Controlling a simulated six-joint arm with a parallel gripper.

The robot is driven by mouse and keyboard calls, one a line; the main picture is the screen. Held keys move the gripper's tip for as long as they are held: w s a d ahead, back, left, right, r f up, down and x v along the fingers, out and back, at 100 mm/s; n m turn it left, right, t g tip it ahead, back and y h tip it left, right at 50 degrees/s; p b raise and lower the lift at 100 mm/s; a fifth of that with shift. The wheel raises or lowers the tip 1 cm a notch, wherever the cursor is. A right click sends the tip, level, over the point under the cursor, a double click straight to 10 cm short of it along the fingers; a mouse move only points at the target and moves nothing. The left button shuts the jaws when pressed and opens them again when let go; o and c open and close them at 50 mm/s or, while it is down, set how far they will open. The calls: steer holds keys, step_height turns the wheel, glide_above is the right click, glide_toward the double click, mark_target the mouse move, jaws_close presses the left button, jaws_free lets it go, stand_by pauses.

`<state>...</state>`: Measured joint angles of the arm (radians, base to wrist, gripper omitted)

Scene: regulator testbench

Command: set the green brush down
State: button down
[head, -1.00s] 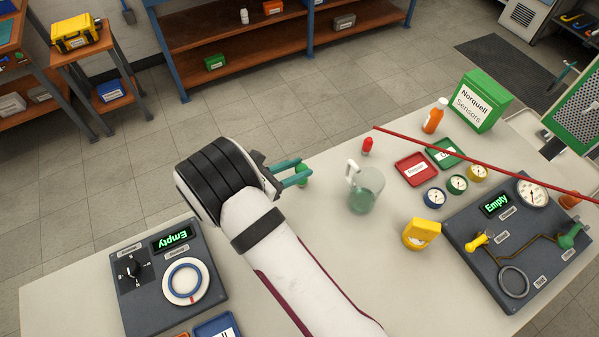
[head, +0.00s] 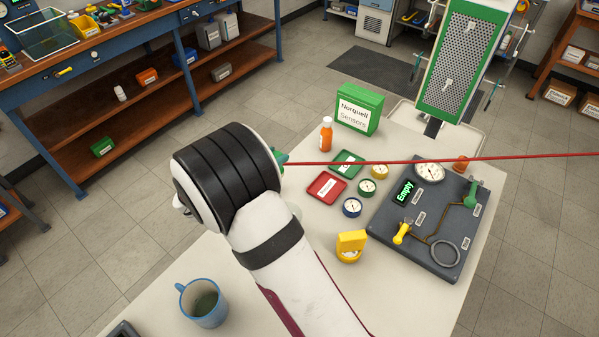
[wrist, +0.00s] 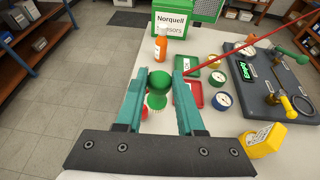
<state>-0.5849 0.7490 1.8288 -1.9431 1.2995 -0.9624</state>
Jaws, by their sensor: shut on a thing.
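The green brush (wrist: 160,79) shows in the wrist view as a round green knob with pale green bristles below it. My gripper (wrist: 159,78) has its two teal fingers on either side of the knob and is shut on it. The brush is over the left part of the white bench; I cannot tell its height above the top. In the head view my wrist hides the brush and nearly all of my gripper, with only a bit of teal finger (head: 282,158) showing.
A red tray (head: 327,187), a green tray (head: 347,163), several gauges, an orange bottle (head: 326,134) and a yellow device (head: 350,245) stand nearby. A thin red rod (head: 440,160) crosses above the bench. A blue mug (head: 205,303) stands left of my arm.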

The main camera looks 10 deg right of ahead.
steer(key=w+d+m+g+h, duration=0.1)
steer(key=w+d, duration=0.1)
steer(key=d, duration=0.7)
steer(key=w+d, duration=0.2)
steer(key=d, duration=0.6)
steer(key=shift+w+a+f, duration=0.9)
steer(key=shift+a+f, duration=0.7)
steer(key=shift+f, duration=0.15)
steer(key=shift+w+a+f, duration=0.85)
steer(key=shift+a+f, duration=0.75)
steer(key=shift+f, duration=0.2)
steer(key=shift+w+a+f, duration=0.9)
steer(key=shift+a+f, duration=0.7)
steer(key=shift+f, duration=0.15)
steer(key=c, duration=0.5)
jaws_free()
steer(key=shift+f, duration=0.1)
